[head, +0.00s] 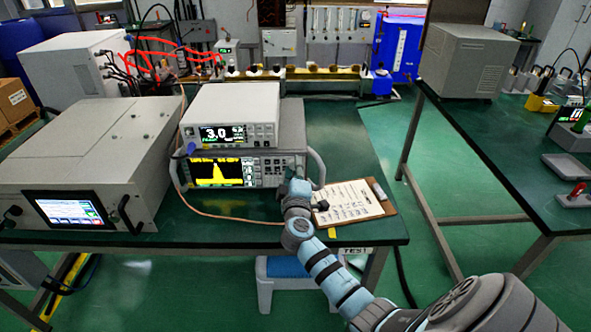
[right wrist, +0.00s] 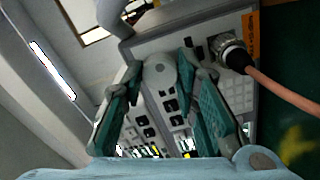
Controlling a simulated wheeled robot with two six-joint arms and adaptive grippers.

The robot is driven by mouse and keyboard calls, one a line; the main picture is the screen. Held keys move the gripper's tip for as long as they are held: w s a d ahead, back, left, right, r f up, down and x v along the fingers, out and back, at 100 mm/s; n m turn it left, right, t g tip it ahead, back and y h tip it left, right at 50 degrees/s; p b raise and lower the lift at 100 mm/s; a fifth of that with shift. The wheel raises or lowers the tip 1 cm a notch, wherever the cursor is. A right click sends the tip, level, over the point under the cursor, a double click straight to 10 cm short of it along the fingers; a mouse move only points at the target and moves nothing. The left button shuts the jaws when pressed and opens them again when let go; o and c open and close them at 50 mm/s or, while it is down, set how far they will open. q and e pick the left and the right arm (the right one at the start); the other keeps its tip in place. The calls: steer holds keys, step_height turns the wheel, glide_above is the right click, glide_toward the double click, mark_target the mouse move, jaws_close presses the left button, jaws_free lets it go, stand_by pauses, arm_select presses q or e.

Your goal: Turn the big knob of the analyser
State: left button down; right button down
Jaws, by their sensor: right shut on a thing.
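The analyser (head: 215,172) is the lower of two stacked instruments on the green bench, with a yellow trace on its dark screen. My right gripper (head: 296,178) is at the right end of its front panel and hides the big knob in the head view. In the right wrist view, the grey round big knob (right wrist: 160,72) sits between the green-padded fingers of my right gripper (right wrist: 165,78), which are shut on it. Panel buttons show between the fingers. My left gripper is not in view.
A white instrument (head: 230,112) reading about 3.0 stands on the analyser. A large grey unit with a touch screen (head: 68,210) stands at the left. A clipboard (head: 350,200) lies right of my gripper. A cable connector (right wrist: 232,55) sits close to the fingers.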

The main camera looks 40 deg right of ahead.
steer(key=c, duration=1.5)
jaws_free()
steer(key=shift+c, duration=0.2)
steer(key=shift+s+a, duration=0.1)
steer(key=shift+s+a, duration=0.25)
steer(key=shift+s, duration=0.05)
steer(key=v, duration=1.1)
